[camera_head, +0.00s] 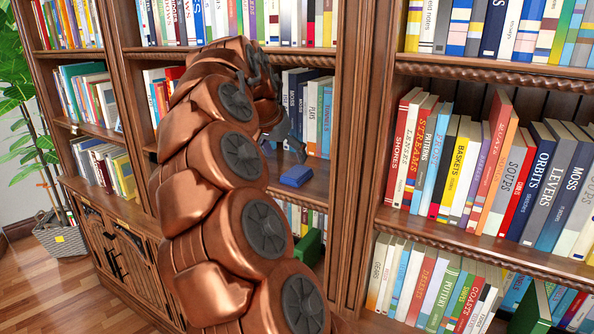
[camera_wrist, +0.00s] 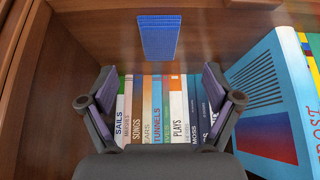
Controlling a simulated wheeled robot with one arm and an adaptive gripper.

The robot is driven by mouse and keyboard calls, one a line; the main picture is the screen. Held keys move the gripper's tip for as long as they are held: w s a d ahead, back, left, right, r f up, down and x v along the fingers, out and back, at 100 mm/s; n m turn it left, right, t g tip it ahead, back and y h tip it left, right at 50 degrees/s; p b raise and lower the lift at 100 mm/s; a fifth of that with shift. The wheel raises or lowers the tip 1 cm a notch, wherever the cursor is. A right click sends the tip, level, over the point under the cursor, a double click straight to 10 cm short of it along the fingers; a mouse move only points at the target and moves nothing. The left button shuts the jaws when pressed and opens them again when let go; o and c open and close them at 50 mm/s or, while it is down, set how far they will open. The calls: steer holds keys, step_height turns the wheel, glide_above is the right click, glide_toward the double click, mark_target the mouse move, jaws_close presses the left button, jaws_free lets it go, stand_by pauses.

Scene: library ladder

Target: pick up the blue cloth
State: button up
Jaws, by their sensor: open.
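The blue cloth (camera_head: 298,180) is a small folded-looking blue block on the middle bookcase shelf, near its front edge. In the wrist view the blue cloth (camera_wrist: 159,37) lies on bare brown wood at the top centre, apart from the fingers. My gripper (camera_head: 288,140) is just above and slightly left of the cloth in the head view, partly hidden by my copper arm. In the wrist view my gripper (camera_wrist: 160,84) is open, its two dark fingers spread, with nothing between them but a view of book spines.
Several upright books (camera_wrist: 160,115) stand between the fingers in the wrist view, and a large pale-blue book (camera_wrist: 272,85) is at the right. A wooden upright (camera_head: 351,150) separates this bay from the book-filled right bay. A potted plant (camera_head: 58,236) stands far left.

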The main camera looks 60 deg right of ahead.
mark_target(297, 172)
steer(key=shift+d+r, duration=0.25)
steer(key=shift+d, duration=0.95)
steer(key=shift+p+x, duration=0.65)
steer(key=shift+x, duration=0.6)
steer(key=shift+d+f+p, duration=0.15)
steer(key=shift+f+p, duration=0.5)
steer(key=shift+f, duration=0.2)
steer(key=shift+a+p+x, duration=0.25)
steer(key=shift+p+x, duration=0.4)
steer(key=shift+x, duration=1.15)
steer(key=shift+f, duration=0.15)
steer(key=c, duration=1.1)
